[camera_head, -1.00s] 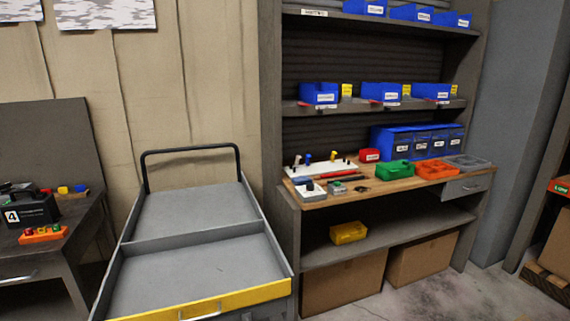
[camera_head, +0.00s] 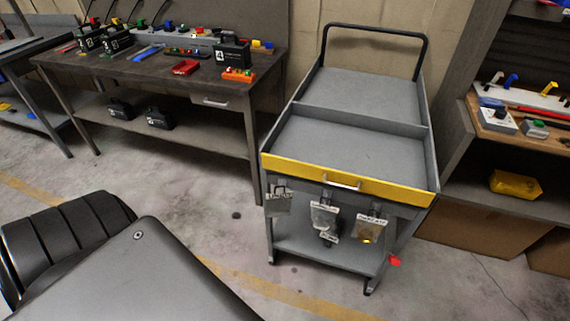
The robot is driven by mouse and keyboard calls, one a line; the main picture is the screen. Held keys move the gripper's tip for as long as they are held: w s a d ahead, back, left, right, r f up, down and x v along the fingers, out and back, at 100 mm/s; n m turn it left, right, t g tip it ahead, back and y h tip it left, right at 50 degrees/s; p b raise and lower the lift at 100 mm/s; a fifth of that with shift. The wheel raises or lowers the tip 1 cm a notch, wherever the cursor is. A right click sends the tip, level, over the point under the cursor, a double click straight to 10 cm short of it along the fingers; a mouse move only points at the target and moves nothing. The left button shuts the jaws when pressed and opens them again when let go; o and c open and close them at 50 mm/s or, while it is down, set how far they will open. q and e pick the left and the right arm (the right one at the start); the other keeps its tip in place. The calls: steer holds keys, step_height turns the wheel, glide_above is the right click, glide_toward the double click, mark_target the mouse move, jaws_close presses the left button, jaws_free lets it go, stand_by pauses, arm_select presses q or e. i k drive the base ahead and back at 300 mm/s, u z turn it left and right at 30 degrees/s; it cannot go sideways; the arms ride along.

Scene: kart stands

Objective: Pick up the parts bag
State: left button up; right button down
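Small clear bags with printed labels hang on the front of the grey cart (camera_head: 440,178), below its yellow edge. One bag (camera_head: 278,198) hangs at the left, one bag (camera_head: 324,215) near the middle and one bag (camera_head: 370,226) to the right. The right one seems to hold something yellow. A smaller dark item with a label hangs low by the middle bag. I cannot read the labels or tell which is the parts bag. A large dark part of my own body fills the lower left. Neither gripper shows.
The cart's two top trays are empty, and it has a lower shelf (camera_head: 325,252). A workbench (camera_head: 150,75) with black numbered boxes stands at the left. A shelf unit (camera_head: 535,140) with a yellow bin (camera_head: 515,185) stands at the right.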

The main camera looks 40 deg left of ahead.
mark_target(367, 228)
steer(key=z, duration=1.65)
steer(key=i, duration=2.25)
steer(key=u, duration=2.85)
